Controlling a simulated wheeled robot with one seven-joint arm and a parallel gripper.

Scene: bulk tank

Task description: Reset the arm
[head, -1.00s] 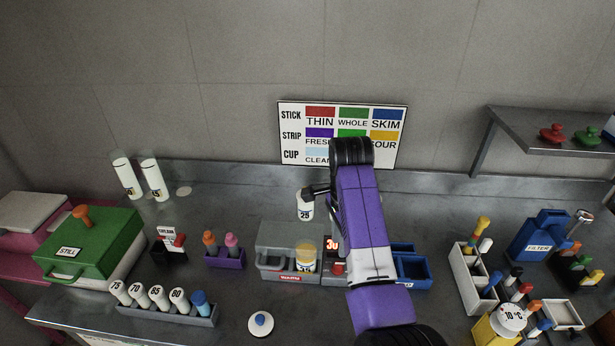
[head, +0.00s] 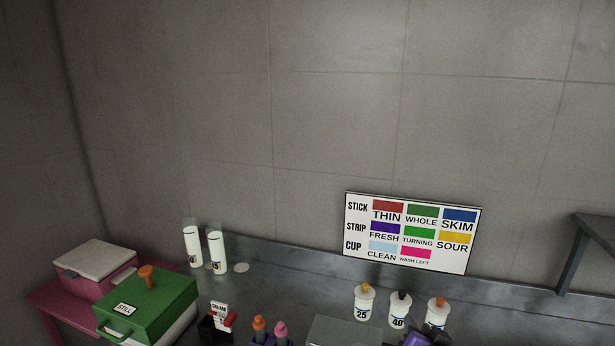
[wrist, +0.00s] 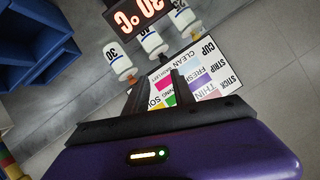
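My gripper (wrist: 158,88) shows in the wrist view with its two dark fingers apart and nothing between them. My purple wrist housing fills the bottom of that view. Past the fingers, the wrist view shows three white bottles, marked 30 (wrist: 119,62), 40 (wrist: 151,42) and 25 (wrist: 183,20), and the wall chart (wrist: 205,72).
In the head view, the 25 bottle (head: 364,302), 40 bottle (head: 399,310) and a third bottle stand below the chart (head: 350,245). The green box (head: 150,305) and two white tubes (head: 205,247) are left. A shelf (head: 590,232) juts out right. A red display (wrist: 137,16) shows in the wrist view.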

